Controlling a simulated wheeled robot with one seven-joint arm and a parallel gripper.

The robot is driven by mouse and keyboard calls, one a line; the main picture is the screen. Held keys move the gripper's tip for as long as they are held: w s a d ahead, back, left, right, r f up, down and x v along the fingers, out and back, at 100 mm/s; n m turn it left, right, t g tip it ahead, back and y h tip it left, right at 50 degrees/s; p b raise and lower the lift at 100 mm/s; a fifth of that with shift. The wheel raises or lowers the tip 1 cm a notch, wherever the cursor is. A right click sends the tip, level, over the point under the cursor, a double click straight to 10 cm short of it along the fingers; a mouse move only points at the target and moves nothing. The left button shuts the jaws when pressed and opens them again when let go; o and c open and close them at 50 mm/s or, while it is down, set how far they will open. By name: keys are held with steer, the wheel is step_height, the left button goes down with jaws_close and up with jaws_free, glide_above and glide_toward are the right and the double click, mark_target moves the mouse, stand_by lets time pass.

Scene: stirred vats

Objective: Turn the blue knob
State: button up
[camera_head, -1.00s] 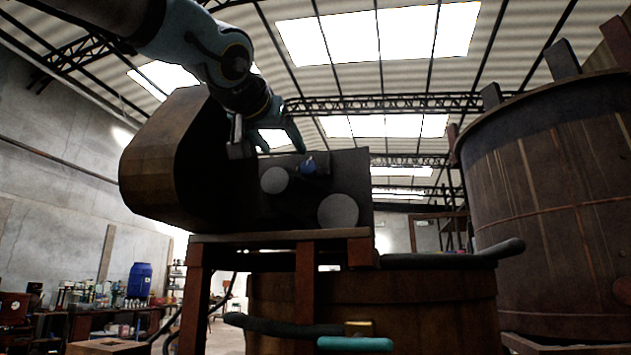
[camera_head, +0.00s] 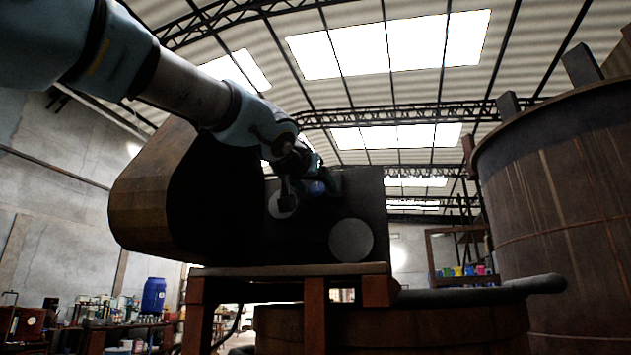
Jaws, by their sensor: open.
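The blue knob (camera_head: 317,188) is small and sits high on the dark front panel (camera_head: 285,243) of a machine. It shows just below and between the fingers of my gripper (camera_head: 312,187). My gripper is open, with one finger left of the knob and the other right of it. I cannot tell whether either finger touches the knob. My arm reaches in from the upper left and hides part of the panel.
Two grey discs, a partly covered one (camera_head: 281,204) and a larger one (camera_head: 351,240), are on the panel. A brown rounded housing (camera_head: 150,200) adjoins it at left. A wooden stand (camera_head: 300,268) bears the machine. A large wooden vat (camera_head: 560,200) stands at right.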

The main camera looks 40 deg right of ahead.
steer(key=shift+w+d, duration=0.15)
steer(key=shift+d, duration=0.05)
jaws_close()
stand_by(0.6)
